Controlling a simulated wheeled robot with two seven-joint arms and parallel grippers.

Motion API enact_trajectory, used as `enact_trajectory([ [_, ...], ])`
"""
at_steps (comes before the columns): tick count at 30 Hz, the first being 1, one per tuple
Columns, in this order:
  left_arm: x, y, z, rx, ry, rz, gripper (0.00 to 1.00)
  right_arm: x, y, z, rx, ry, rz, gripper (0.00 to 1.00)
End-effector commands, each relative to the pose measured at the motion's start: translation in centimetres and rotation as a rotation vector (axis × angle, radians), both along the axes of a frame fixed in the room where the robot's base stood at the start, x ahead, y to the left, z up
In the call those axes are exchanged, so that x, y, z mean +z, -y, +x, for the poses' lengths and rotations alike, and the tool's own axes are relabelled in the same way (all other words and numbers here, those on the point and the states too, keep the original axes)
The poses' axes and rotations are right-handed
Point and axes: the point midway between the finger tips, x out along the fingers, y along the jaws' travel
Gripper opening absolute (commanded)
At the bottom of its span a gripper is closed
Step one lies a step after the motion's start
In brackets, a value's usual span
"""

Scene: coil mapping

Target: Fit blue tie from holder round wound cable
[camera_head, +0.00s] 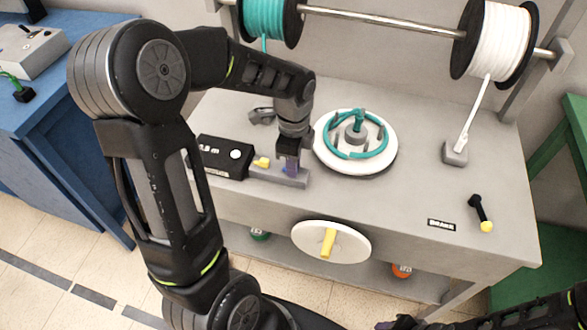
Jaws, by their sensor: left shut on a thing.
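The wound cable (338,150) is a teal ring lying around pegs on a round white disc (350,170) on the grey bench. My left gripper (288,165) points down over the grey tie holder (296,181), left of the disc. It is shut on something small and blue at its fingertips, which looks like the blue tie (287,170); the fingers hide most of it. A yellow piece (262,162) sits at the holder's left part. Part of my right arm shows at the bottom right edge; its gripper cannot be made out.
A black box (222,157) stands left of the holder. Teal (265,18) and white (497,42) spools hang on a rod behind; white cable runs down to a grey block (455,152). A black-and-yellow tool (480,212) lies at right. A white handwheel (305,238) is on the bench front.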

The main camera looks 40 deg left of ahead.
Motion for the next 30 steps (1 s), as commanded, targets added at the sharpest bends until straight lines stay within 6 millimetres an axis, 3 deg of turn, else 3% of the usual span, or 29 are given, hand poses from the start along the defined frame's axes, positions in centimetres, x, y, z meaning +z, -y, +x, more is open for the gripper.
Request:
enact_trajectory([
  [30,1.8,0.0,0.0,0.000,0.000,0.000,0.00,1.5,0.0,0.0,0.000,0.000,0.000,0.39],
])
